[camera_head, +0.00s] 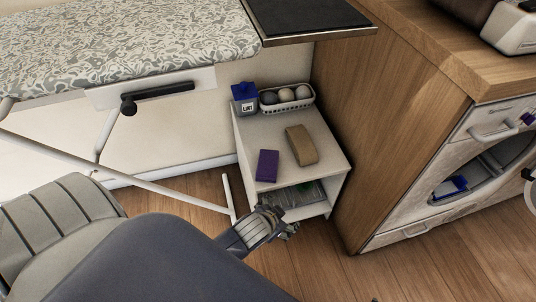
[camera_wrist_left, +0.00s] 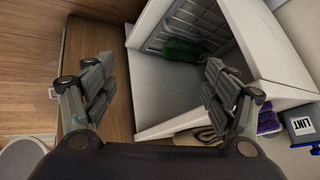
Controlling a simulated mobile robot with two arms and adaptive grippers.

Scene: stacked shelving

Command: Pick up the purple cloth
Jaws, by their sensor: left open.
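The purple cloth (camera_head: 266,165) lies folded on the front left of the white shelf unit's top (camera_head: 270,130). In the left wrist view a purple, fluffy-looking patch (camera_wrist_left: 268,121), likely the same cloth, shows at the right, partly cut off by the shelf edge and gripper. My left gripper (camera_head: 268,228) is in front of the shelf unit, below the cloth's level and apart from it. In the left wrist view its two fingers (camera_wrist_left: 160,82) are spread wide with nothing held between them, facing the open lower compartment. My right gripper is not in view.
A brown folded item (camera_head: 301,145) lies beside the cloth. Behind stand a blue-lidded LINT box (camera_head: 245,98) and a white basket of balls (camera_head: 287,97). A green item (camera_wrist_left: 186,50) is in the lower compartment. An ironing board (camera_head: 120,45) is left; a wooden cabinet (camera_head: 390,110) is right.

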